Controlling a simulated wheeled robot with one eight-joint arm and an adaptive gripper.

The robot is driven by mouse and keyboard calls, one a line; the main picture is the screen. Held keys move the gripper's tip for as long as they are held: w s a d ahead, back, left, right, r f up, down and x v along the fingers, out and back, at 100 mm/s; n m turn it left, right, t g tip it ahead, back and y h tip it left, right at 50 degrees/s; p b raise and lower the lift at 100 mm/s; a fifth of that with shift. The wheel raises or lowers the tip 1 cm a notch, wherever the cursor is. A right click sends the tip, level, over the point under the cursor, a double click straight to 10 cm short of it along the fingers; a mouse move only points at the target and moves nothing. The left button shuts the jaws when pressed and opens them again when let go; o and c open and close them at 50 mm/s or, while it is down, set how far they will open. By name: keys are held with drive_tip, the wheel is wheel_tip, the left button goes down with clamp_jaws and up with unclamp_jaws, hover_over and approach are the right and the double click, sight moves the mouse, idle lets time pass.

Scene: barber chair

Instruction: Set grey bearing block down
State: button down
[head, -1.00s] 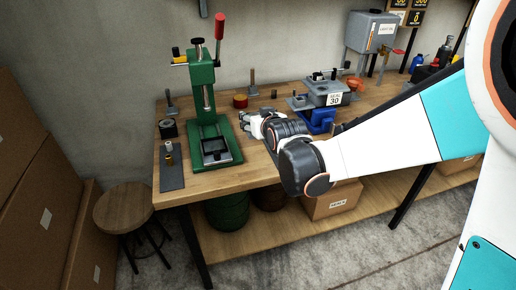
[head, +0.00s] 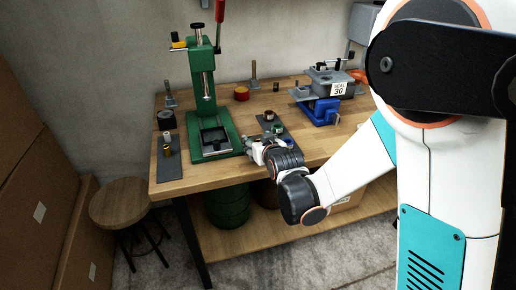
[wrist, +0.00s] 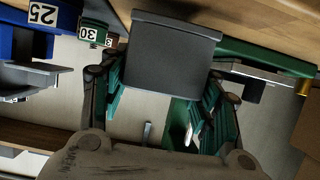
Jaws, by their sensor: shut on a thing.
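The grey bearing block (wrist: 172,60) is between the two dark-green-lined fingers of my gripper (wrist: 165,85) in the wrist view. It is a plain grey box with a wider flat rim along one side, and it fills much of the gap. In the head view my gripper (head: 257,150) is low near the front edge of the wooden workbench (head: 190,180), just right of the green press base. The block is hardly distinguishable there, and I cannot tell whether it touches the bench.
The green press (head: 204,95) stands close on the left. A dark strip (head: 295,140) with small coloured parts lies just right of my gripper. A blue vise (head: 320,108) sits under the grey "SEAL 30" unit (head: 335,82). A dark plate (head: 171,160) with pegs lies farther left.

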drive_tip(key=shift+f, duration=0.65)
drive_tip(key=shift+f, duration=0.1)
drive_tip(key=c, duration=0.6)
unclamp_jaws()
drive_tip(key=shift+s+d+r, duration=0.1)
drive_tip(key=shift+s+r, duration=0.15)
drive_tip(key=p+v, duration=0.4)
drive_tip(key=v, duration=0.7)
drive_tip(key=shift+s, duration=0.2)
